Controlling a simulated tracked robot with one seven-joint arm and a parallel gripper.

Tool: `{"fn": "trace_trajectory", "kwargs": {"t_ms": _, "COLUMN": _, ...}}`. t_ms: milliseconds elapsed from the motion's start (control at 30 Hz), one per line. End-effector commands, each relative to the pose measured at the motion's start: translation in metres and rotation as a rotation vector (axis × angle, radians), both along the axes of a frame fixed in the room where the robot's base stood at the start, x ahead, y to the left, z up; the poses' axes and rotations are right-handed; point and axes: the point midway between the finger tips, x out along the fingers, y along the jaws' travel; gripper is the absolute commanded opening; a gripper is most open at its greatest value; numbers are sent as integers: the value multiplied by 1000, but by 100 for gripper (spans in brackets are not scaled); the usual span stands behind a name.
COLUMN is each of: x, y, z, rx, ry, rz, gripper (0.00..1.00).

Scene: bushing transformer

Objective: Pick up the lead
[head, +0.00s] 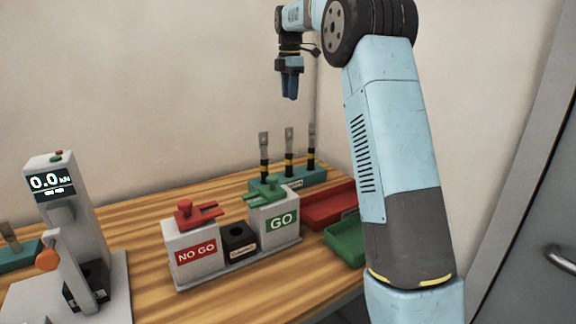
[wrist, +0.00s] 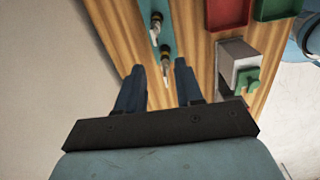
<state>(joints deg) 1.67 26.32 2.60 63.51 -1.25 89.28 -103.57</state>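Three upright leads with flat grey lugs and black and yellow bodies stand in a teal rack (head: 318,177) at the back of the bench: a left lead (head: 264,150), a middle lead (head: 289,148) and a right lead (head: 311,146). My gripper (head: 290,97) hangs above the rack, pointing down, well clear of the lugs. In the wrist view my gripper (wrist: 159,65) has its two dark blue fingers apart, with nothing held. Leads (wrist: 156,27) show beyond and between the fingertips; which one is which is hard to tell there.
A NO GO stand (head: 195,246) with a red top and a GO stand (head: 275,222) with a green top are in front of the rack. A red tray (head: 328,207) and green tray (head: 345,243) lie right. A tester (head: 67,210) reading 0.0 stands left.

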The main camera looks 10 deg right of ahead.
Motion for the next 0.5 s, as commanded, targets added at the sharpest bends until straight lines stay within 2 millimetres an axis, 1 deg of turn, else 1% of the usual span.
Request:
{"fn": "trace_trajectory", "kwargs": {"t_ms": 33, "x": 7, "y": 0, "z": -4, "rx": 0, "ry": 5, "rz": 21, "gripper": 36}}
{"fn": "trace_trajectory", "kwargs": {"t_ms": 100, "x": 11, "y": -1, "z": -6, "rx": 1, "ry": 11, "rz": 46, "gripper": 36}}
{"fn": "trace_trajectory", "kwargs": {"t_ms": 267, "x": 15, "y": 0, "z": -19, "rx": 2, "ry": 18, "rz": 66, "gripper": 36}}
{"fn": "trace_trajectory", "kwargs": {"t_ms": 500, "x": 14, "y": 0, "z": -59, "rx": 1, "ry": 19, "rz": 66, "gripper": 36}}
